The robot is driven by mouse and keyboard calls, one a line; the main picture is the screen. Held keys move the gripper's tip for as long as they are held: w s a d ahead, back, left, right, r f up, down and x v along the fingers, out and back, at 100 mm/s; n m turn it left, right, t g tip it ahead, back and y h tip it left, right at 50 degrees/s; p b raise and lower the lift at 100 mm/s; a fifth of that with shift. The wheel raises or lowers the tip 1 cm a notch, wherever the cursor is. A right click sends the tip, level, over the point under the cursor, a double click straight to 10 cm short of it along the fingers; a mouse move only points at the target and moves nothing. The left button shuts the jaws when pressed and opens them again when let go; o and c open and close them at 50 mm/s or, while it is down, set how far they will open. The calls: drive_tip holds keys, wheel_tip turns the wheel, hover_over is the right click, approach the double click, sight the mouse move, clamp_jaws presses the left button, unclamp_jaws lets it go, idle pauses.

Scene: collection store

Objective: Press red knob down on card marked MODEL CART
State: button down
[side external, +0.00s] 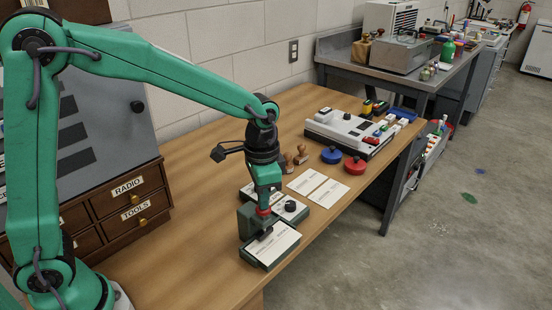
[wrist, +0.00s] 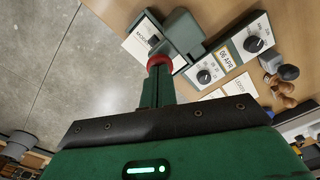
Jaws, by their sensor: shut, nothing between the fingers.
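A dark green stamping device (side external: 246,222) stands near the table's front edge. Its red knob (side external: 263,211) is directly under my gripper (side external: 264,205). A white printed card (side external: 275,246) lies at the device's base, under its dark stamping head. In the wrist view the red knob (wrist: 159,61) sits at the tips of my gripper (wrist: 158,70), whose green fingers are closed together and hold nothing. The fingertips look in contact with the knob's top. The card (wrist: 141,40) shows there partly, with lettering beginning "MODEL"; the device (wrist: 183,32) hides the rest.
A dial unit (side external: 291,209) stands right behind the device. Wooden stamps (side external: 301,154), loose cards (side external: 328,194), blue (side external: 331,155) and red (side external: 355,165) round pads and a white machine (side external: 345,131) lie farther back. Drawers (side external: 132,205) stand left. The table's near left is clear.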

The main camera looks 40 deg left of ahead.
drive_tip(key=shift+f, duration=0.9)
drive_tip(key=shift+r, duration=0.1)
idle(0.3)
drive_tip(key=shift+r, duration=4)
drive_tip(key=s+a+r+n+t, duration=0.2)
drive_tip(key=s+a, duration=0.3)
drive_tip(key=s, duration=0.3)
drive_tip(key=s+a+r+n+t, duration=0.2)
drive_tip(key=s+a+n+t, duration=0.1)
drive_tip(key=s, duration=0.6)
drive_tip(key=a+n, duration=0.1)
drive_tip(key=a, duration=0.1)
drive_tip(key=shift+a+r+t, duration=0.2)
drive_tip(key=shift+a+t, duration=0.1)
drive_tip(key=shift+a, duration=0.1)
